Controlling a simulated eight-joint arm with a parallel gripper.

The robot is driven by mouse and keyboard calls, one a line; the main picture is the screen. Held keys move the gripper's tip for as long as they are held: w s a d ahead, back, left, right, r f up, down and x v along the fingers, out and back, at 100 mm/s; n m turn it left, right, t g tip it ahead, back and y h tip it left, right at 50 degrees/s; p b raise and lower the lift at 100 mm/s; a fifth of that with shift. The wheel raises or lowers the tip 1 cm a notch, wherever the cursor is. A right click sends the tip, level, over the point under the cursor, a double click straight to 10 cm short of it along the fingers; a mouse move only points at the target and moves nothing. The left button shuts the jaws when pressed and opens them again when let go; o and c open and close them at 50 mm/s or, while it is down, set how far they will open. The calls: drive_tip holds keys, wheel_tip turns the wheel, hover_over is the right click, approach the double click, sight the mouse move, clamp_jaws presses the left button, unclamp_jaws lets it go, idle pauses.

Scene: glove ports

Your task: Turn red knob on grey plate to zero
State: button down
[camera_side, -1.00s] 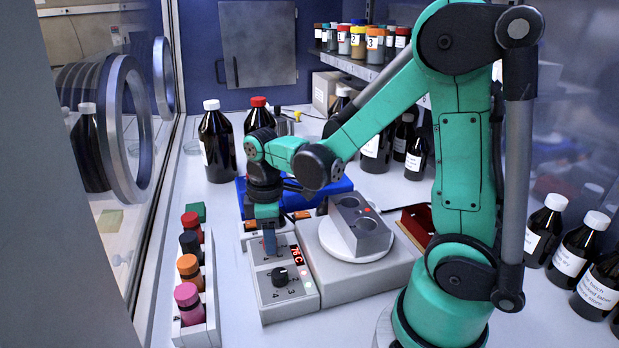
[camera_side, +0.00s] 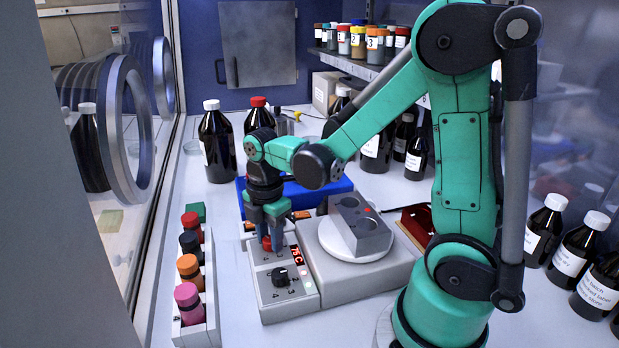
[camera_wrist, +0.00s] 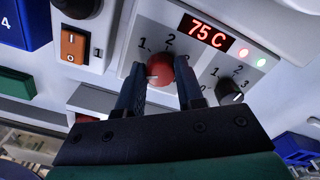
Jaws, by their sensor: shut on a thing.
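The red knob (camera_wrist: 160,70) sits on the grey plate (camera_side: 300,303), which also shows in the wrist view (camera_wrist: 122,25). My gripper (camera_wrist: 160,72) is shut on the red knob, with one finger on each side of it. In the side view my gripper (camera_side: 266,243) points down over the far part of the plate, and the red knob (camera_side: 267,243) shows between its fingertips. A small pale mark shows at the knob's lower left in the wrist view. The digits 1 and 2 are readable above the knob; my fingers cover other parts of its scale, and I cannot see its zero.
A black knob (camera_side: 281,277) is on the same plate, close to my right finger in the wrist view. A red display (camera_wrist: 207,32) reads 75 C. A vial rack (camera_side: 197,325) stands left, a stirrer with a grey block (camera_side: 360,227) right, and a blue tray (camera_side: 335,184) behind.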

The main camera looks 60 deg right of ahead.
sight(269, 262)
idle(0.3)
drive_tip(key=c, duration=0.5)
unclamp_jaws()
drive_tip(key=shift+c, duration=0.2)
drive_tip(key=shift+r, duration=2.8)
drive_tip(key=shift+s+a+r+m+t, duration=0.15)
drive_tip(key=shift+a+r+m+t, duration=0.15)
drive_tip(key=shift+m, duration=0.2)
drive_tip(key=a+m+t, duration=0.1)
drive_tip(key=m+t, duration=0.1)
drive_tip(key=m, duration=0.3)
drive_tip(key=s+a+r+m+t, duration=0.1)
drive_tip(key=m+t, duration=0.1)
drive_tip(key=m, duration=0.2)
drive_tip(key=s+a+r+m+t, duration=0.1)
drive_tip(key=a+m+t, duration=0.1)
drive_tip(key=m, duration=0.3)
drive_tip(key=shift+r+m+t, duration=0.1)
drive_tip(key=shift+m+t, duration=0.2)
